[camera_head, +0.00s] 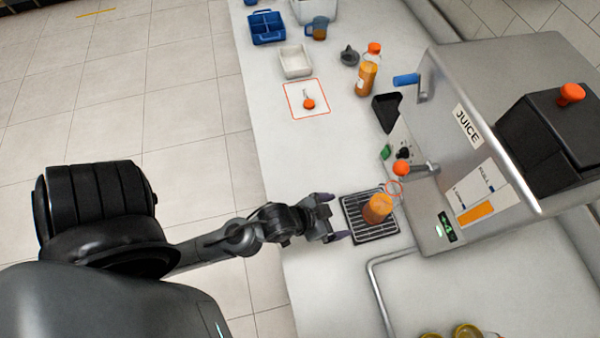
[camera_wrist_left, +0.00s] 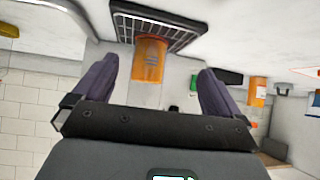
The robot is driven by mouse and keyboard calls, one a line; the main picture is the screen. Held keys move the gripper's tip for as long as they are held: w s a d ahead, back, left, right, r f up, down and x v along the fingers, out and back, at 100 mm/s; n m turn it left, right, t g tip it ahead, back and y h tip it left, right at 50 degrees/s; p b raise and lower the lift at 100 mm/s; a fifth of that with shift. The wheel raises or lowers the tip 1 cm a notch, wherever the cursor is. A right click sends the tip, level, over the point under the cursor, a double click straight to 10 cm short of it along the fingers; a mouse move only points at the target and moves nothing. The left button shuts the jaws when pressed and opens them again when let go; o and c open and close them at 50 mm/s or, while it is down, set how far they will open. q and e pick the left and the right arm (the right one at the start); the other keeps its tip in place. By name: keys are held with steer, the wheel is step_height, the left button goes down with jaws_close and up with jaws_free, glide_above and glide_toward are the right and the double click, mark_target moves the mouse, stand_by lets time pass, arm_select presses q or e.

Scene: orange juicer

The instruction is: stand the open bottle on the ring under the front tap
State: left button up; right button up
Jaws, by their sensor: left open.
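The open bottle (camera_head: 377,208), with orange juice in it and no cap visible, stands on the black drip tray (camera_head: 358,234). In the left wrist view, the bottle (camera_wrist_left: 150,60) shows between and beyond the spread fingers, with the tray (camera_wrist_left: 185,37) at the top. My right gripper is not in view.
The steel juicer (camera_head: 465,90) stands to the right of the tray. A bent metal rail (camera_head: 375,285) lies in front. A capped juice bottle (camera_head: 367,75), a white tray (camera_head: 296,61), a red-edged mat (camera_head: 306,98) and a blue crate (camera_head: 267,28) are farther back.

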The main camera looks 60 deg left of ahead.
arm_select(q)
steer(key=s+a+g, duration=0.1)
steer(key=s+g, duration=0.1)
steer(key=s+a+g+y, duration=0.1)
steer(key=s+g, duration=0.1)
steer(key=s, duration=0.1)
steer(key=s+a+g, duration=0.1)
steer(key=s+g, duration=0.1)
steer(key=s, duration=0.1)
steer(key=shift+s+a+f+y, duration=0.15)
steer(key=shift+a+f+y, duration=0.15)
steer(key=shift+a+f, duration=0.05)
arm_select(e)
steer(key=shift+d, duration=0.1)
arm_select(q)
steer(key=shift+r, duration=0.15)
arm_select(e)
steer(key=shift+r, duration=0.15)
